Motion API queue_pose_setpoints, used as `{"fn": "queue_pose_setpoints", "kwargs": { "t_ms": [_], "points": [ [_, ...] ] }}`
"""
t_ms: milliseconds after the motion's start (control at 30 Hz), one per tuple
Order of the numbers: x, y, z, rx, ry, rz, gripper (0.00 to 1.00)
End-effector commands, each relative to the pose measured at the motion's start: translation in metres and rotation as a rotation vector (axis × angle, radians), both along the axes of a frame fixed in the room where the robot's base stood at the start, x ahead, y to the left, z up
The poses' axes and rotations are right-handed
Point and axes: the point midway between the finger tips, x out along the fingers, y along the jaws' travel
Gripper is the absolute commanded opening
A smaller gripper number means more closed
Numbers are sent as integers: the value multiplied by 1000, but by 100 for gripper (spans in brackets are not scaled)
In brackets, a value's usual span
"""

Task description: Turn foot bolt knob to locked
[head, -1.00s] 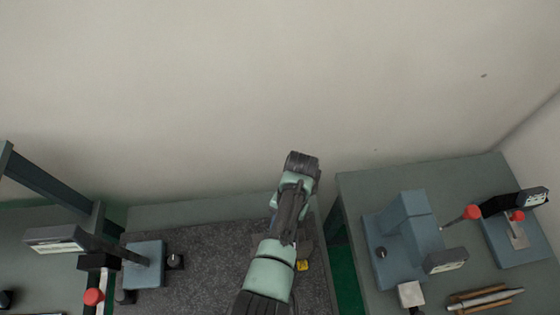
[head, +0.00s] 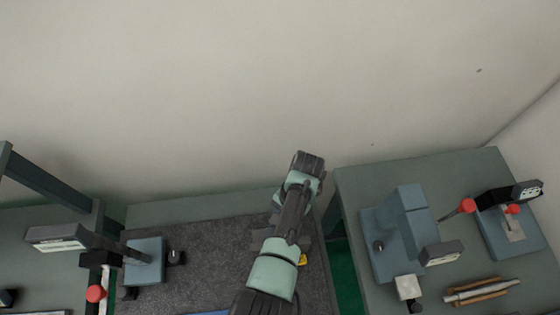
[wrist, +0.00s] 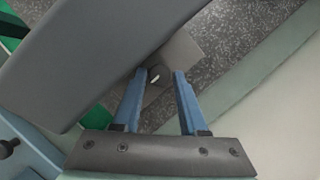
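A small dark round knob (wrist: 157,76) with a pale mark line on its face shows in the wrist view, on a grey block (wrist: 181,50) over a speckled surface. I take it for the foot bolt knob, but no label is readable. My gripper (wrist: 159,72) has its two blue fingers apart, their tips on either side of the knob. I cannot tell whether they touch it. In the head view my arm hides the gripper and the knob.
A large dark grey slab (wrist: 90,55) lies close on the wrist view's left. In the head view, a blue-grey fixture (head: 146,268) stands on the speckled mat (head: 215,245). The right table (head: 460,180) carries another blue-grey fixture (head: 412,215) and red-knobbed levers (head: 467,206).

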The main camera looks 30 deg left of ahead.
Motion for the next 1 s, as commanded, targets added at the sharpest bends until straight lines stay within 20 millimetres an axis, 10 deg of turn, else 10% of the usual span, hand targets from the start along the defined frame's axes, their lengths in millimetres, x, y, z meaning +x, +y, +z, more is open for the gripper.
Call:
{"fn": "queue_pose_setpoints", "kwargs": {
  "t_ms": [467,1000],
  "points": [
    [5,-1,11,0,-1,1,49],
    [44,-9,113,0,1,0,49]
  ]
}}
